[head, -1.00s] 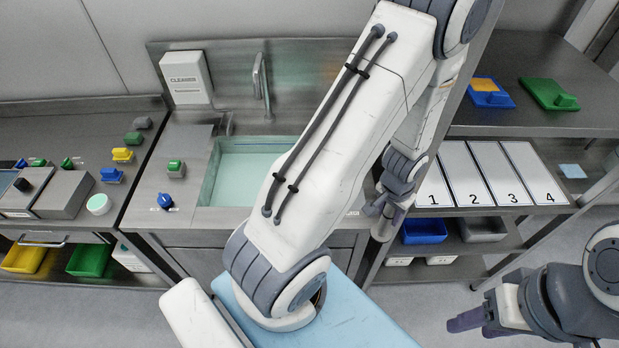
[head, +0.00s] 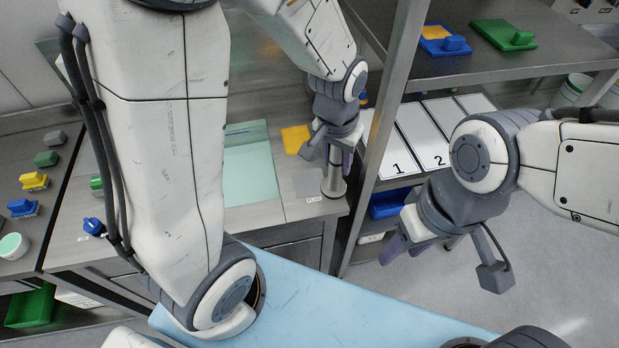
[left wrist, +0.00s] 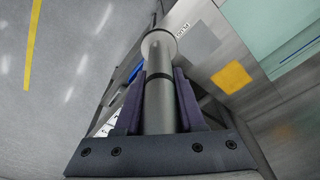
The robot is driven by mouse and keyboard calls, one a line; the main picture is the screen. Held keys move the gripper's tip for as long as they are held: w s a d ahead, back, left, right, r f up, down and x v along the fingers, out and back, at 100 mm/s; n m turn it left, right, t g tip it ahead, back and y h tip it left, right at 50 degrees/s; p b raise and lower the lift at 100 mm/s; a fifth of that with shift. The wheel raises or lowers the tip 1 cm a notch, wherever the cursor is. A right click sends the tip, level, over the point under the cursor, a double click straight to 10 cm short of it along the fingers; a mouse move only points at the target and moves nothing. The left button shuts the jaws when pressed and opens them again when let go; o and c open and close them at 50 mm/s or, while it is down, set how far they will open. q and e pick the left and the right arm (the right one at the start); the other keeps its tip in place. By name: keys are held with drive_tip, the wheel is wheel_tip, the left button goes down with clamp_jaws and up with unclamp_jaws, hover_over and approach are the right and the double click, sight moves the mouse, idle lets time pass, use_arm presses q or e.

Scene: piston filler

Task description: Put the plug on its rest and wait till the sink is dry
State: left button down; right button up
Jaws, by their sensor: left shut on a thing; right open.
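The plug (head: 333,183) is a grey upright tube with a wide round end. My left gripper (head: 335,158) is shut on it and holds it by the right front corner of the sink counter. In the left wrist view the plug (left wrist: 159,100) runs between the two fingers. The rest looks to be the grey square (head: 308,184) with a PLUG label, just left of the plug's lower end; it also shows in the left wrist view (left wrist: 197,42). The sink (head: 249,175) holds pale green liquid, partly hidden by my arm. My right gripper (head: 408,243) is open and empty.
A yellow square (head: 296,138) lies behind the grey one. A steel rack post (head: 372,150) stands close right of the plug. Numbered white panels (head: 395,150) lie on the rack shelf. A blue knob (head: 93,226) is at the counter's left front.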

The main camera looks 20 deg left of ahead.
use_arm(q)
drive_tip(key=w+a+f, duration=0.2)
drive_tip(key=a+f, duration=0.1)
drive_tip(key=w+a+f+p, duration=0.1)
drive_tip(key=w+a+f, duration=0.1)
drive_tip(key=f, duration=0.2)
drive_tip(key=w+a+f+p, duration=0.1)
drive_tip(key=w+a+f, duration=0.2)
drive_tip(key=shift+a+f, duration=0.25)
drive_tip(key=shift+a, duration=0.05)
drive_tip(key=shift+f, duration=0.15)
drive_tip(key=c, duration=0.5)
unclamp_jaws()
